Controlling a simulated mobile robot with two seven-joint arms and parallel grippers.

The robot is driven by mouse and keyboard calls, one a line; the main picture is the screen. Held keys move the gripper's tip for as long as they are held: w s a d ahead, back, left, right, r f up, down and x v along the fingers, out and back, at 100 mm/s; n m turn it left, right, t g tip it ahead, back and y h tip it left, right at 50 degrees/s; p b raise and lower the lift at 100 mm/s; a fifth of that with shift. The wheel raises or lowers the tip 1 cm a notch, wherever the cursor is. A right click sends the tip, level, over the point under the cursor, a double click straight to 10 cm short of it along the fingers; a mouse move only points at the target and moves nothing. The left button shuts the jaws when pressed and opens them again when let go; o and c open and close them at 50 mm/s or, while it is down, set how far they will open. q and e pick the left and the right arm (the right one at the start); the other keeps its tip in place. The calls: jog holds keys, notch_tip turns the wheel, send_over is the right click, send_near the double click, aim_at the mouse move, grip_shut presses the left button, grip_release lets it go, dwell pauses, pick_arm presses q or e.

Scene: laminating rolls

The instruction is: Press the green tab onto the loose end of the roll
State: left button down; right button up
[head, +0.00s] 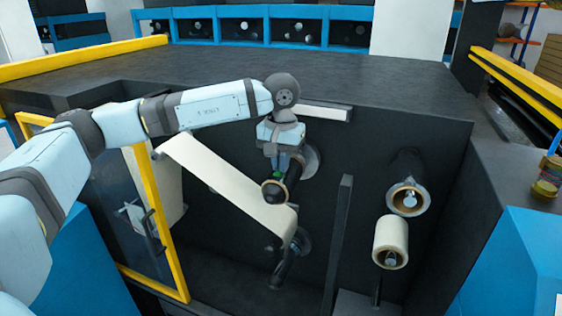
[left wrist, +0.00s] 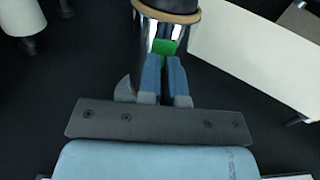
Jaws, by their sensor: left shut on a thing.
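My left gripper (head: 280,168) reaches down from above at the middle of the head view. Its fingers (left wrist: 164,72) are shut on the small green tab (left wrist: 164,46), which sticks out past the fingertips. In the head view only a speck of the green tab (head: 279,177) shows. Just beyond the tab is a dark roll with a tan ring at its end (head: 274,192); it also shows in the wrist view (left wrist: 166,14). Whether tab and roll touch, I cannot tell. A wide cream sheet (head: 222,178) slopes down past this roll. Which edge is the loose end is unclear.
A cream roll (head: 388,240) and a tan-ringed spindle (head: 408,198) sit on the panel at right. A dark upright post (head: 338,240) stands between. A yellow-framed clear door (head: 158,225) is open at left. A lower dark roller (head: 288,262) lies below the sheet.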

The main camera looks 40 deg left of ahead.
pick_arm(q)
jog(key=shift+f, duration=0.1)
jog(key=c, duration=1.2)
grip_release()
notch_tip(320, 180, up, 14)
jog(key=shift+f+b, duration=0.1)
jog(key=shift+b, duration=0.45)
